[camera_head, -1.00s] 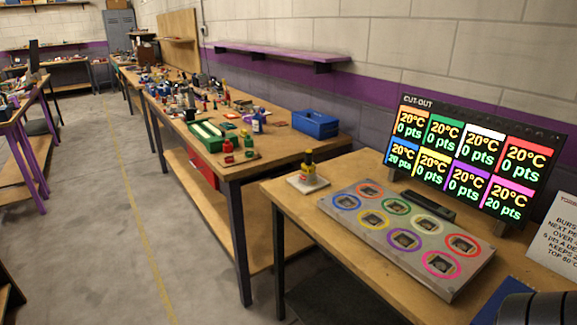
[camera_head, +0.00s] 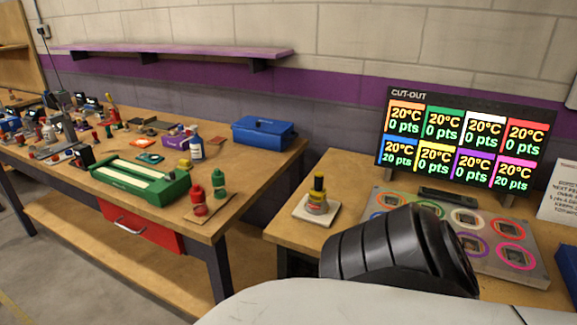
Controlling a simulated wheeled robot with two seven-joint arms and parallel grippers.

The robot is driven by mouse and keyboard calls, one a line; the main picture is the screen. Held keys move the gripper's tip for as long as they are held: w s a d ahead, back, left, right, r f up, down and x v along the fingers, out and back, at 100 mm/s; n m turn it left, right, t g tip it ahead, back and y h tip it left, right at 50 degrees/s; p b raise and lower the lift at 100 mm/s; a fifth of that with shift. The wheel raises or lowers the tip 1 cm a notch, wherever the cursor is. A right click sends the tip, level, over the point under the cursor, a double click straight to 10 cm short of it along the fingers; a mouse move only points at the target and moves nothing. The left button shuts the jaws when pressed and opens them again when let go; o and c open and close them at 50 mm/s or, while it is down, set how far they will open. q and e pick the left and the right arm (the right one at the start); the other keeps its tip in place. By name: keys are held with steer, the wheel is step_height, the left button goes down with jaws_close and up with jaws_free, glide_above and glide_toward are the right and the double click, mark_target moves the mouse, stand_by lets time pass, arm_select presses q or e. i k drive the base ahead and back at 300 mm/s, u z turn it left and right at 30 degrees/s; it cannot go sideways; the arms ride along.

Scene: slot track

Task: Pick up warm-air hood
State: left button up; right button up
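Neither gripper's fingers show. Nothing visible touches the small item.
A CUT-OUT display (camera_head: 465,140) stands behind the panel, with a dark bar (camera_head: 447,196) before it. A blue box (camera_head: 264,133), a green tray (camera_head: 165,188) and red and green bottles crowd the left bench (camera_head: 255,175). A gap separates the benches.

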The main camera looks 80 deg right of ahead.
mark_target(316, 203)
steer(key=z, duration=1.75)
